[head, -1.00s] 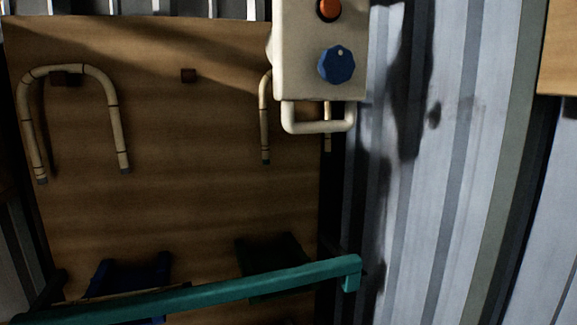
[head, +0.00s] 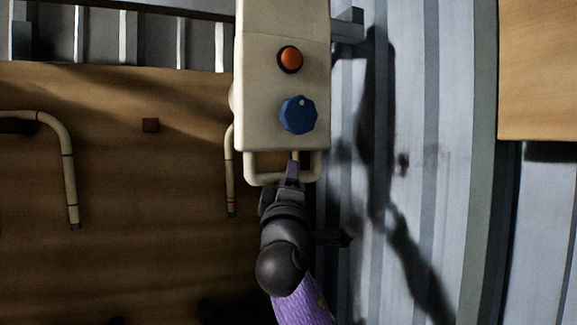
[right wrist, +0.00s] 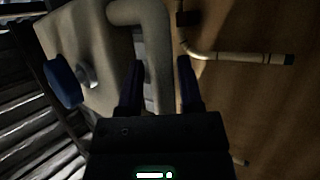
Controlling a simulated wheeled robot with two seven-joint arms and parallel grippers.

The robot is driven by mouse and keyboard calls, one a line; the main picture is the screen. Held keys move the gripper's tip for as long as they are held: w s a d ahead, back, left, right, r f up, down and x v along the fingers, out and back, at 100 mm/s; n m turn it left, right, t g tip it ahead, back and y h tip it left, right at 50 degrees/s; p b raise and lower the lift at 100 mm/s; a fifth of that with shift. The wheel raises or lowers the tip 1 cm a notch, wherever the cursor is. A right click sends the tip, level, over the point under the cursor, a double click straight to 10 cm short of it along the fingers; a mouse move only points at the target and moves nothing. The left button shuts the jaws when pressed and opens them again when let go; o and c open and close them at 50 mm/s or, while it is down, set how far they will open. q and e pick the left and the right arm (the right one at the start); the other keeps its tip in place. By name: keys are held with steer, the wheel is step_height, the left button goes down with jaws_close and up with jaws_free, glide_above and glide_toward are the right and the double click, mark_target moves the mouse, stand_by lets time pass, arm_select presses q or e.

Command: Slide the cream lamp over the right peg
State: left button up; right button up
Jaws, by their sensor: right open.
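The cream lamp (head: 262,85) is a box with an orange button, a blue knob and a looped handle (head: 250,170) at its lower end. My right gripper (head: 293,172) is at the handle. In the right wrist view its two open fingers (right wrist: 161,66) stand on either side of the handle bar (right wrist: 155,35); contact cannot be told. My left gripper is out of view.
A rail (head: 347,25) runs behind the lamp. Ribbed metal floor (head: 430,150) lies right, with a wooden surface (head: 540,70) beyond.

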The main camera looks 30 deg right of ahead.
steer(key=shift+w+d+r, duration=0.25)
steer(key=shift+w, duration=0.2)
jaws_close()
steer(key=shift+f, duration=0.1)
stand_by(1.1)
